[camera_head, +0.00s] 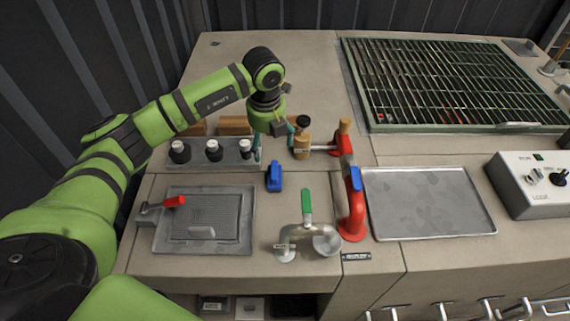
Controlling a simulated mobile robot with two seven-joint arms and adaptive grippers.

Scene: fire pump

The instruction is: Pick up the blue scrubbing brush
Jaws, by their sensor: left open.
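A small blue object (274,177), which looks like the scrubbing brush, lies on the beige worktop (330,80) between the metal tray with a red handle and the red pipe. My left gripper (274,143) points down, a little behind the brush in the picture and apart from it. Its fingers are open and look empty; they show small and partly hidden beneath the wrist. My right gripper is not in view.
A rack with black, white-topped knobs (213,150) stands left of the gripper. A brass valve (302,138), red pipe (353,205) and green-handled pipe (307,205) stand nearby. A flat tray (428,202) lies right; a green-framed grate (450,83) is behind.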

